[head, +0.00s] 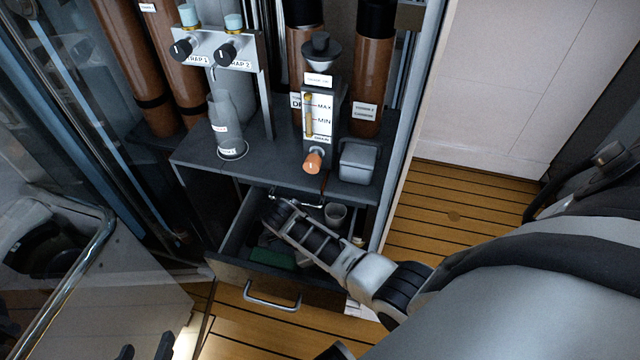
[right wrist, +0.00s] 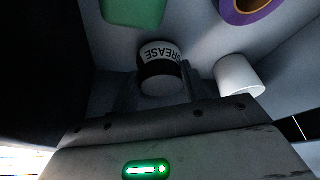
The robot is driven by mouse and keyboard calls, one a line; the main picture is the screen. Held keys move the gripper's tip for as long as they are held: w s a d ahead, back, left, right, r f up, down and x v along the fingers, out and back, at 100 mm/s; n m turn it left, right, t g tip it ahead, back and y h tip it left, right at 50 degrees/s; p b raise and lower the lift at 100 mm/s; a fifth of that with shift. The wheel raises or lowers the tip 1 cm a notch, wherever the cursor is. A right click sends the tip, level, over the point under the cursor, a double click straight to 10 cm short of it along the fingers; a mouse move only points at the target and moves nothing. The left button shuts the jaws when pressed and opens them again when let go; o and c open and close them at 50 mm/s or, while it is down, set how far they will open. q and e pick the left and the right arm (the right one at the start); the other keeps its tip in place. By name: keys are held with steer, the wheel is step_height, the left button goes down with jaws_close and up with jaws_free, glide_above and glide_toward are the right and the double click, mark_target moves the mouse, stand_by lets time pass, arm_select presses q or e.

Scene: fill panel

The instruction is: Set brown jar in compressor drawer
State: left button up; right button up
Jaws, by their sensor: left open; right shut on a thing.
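The compressor drawer (head: 235,268) is pulled open under the dark shelf in the head view. My right arm reaches into it, and the right gripper (head: 274,212) is low inside the drawer, partly hidden by its own wrist. In the right wrist view a dark jar with a white "GREASE" label (right wrist: 160,52) sits between the fingers of the right gripper (right wrist: 160,84), which is shut on it. Its brown colour is hard to make out in the dim light. The jar is hidden in the head view. My left gripper (head: 146,349) shows only its dark, spread fingertips at the bottom left; it is open and empty.
The drawer also holds a green item (head: 276,258), a white cup-like cylinder (head: 335,213) and a purple and orange ring (right wrist: 245,8). Above, the shelf (head: 200,150) carries a glass vessel (head: 226,128), a gauge unit (head: 320,115) and a grey box (head: 358,162). A glass door stands left.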

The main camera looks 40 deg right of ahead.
steer(key=shift+r, duration=0.1)
steer(key=shift+f, duration=0.2)
steer(key=o, duration=1.1)
